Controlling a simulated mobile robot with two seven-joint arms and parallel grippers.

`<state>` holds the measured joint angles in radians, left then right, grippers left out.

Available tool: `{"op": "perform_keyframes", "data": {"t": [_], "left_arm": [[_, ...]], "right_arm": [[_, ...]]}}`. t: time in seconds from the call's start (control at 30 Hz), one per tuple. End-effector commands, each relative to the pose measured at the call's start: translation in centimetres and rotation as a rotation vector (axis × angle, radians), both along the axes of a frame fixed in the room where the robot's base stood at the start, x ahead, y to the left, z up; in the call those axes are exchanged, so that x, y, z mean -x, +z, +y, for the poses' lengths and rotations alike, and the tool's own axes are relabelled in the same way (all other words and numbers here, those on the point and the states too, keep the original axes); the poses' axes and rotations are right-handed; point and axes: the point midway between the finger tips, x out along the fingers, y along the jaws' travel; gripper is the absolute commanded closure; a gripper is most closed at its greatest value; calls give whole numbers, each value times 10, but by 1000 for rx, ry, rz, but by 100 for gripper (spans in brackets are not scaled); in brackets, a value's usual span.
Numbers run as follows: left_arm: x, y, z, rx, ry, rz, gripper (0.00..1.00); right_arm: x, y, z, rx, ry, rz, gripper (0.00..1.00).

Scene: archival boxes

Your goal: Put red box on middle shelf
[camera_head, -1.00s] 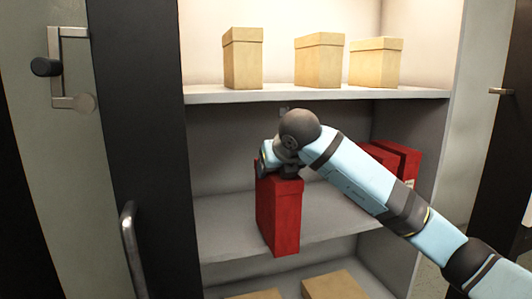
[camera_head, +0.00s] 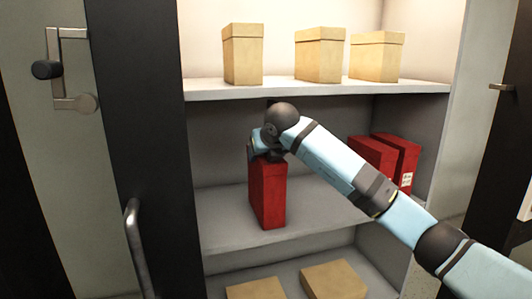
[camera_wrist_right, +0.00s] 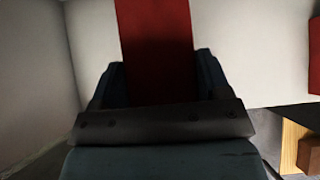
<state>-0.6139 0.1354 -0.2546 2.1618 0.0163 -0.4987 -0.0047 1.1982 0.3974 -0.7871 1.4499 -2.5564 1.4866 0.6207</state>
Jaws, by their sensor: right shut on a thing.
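A red box (camera_head: 268,196) is upright in the middle bay of the cabinet, at the middle shelf (camera_head: 225,222). My right gripper (camera_head: 268,157) is shut on its top end, with the arm reaching in from the right. In the right wrist view the red box (camera_wrist_right: 155,45) stands between the two fingers. The box's bottom is near the shelf's front part; I cannot tell whether it touches the shelf. My left gripper is not in view.
Two other red boxes (camera_head: 372,158) stand at the right on the middle shelf. Tan boxes (camera_head: 320,58) stand on the upper shelf (camera_head: 310,91) close above my wrist, and more (camera_head: 333,281) lie below. A dark door (camera_head: 135,120) borders the left. The shelf left of the held box is clear.

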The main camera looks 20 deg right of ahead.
Motion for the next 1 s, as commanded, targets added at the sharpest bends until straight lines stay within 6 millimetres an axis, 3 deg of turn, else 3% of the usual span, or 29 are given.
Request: {"op": "perform_keyframes", "data": {"t": [0.37,0.4,0.5,0.87,1.0], "left_arm": [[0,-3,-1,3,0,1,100],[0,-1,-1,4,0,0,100],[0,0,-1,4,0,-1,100],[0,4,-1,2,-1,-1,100],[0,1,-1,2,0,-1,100]], "right_arm": [[0,-3,0,-1,-1,-3,94],[0,-3,0,-1,-1,-1,25],[0,-3,0,-1,-1,-1,5],[1,4,0,0,0,-2,5],[19,9,-1,1,1,-3,5]]}}
